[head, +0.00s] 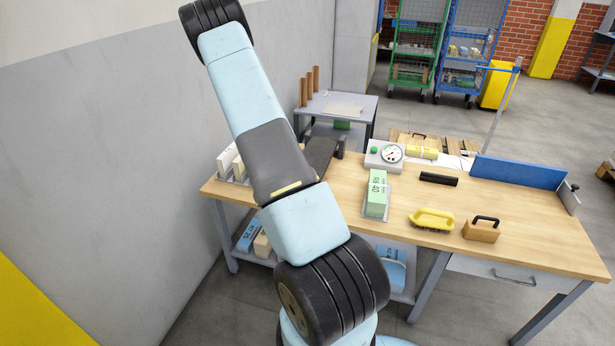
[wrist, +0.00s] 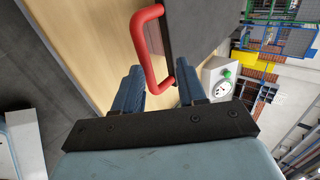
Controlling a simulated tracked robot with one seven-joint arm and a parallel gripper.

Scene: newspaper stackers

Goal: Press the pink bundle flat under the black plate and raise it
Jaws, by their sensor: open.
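In the wrist view, my gripper (wrist: 159,78) is open, its two dark blue fingers apart. A red handle (wrist: 143,45) is just ahead, and its lower end shows between the fingertips; I cannot tell whether they touch it. The handle stands on a dark plate (wrist: 195,25), which looks like the black plate. In the head view, my arm hides the gripper and most of that spot; a dark flat piece (head: 322,150) shows beside the arm, and I cannot tell if it is the plate.
The wooden bench (head: 540,235) carries a green block (head: 377,195), a dial gauge box (head: 385,158), a black bar (head: 438,179), a yellow-handled brush (head: 432,219) and a wooden block with a black handle (head: 481,231). A blue panel (head: 520,171) edges the right. A grey wall stands left.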

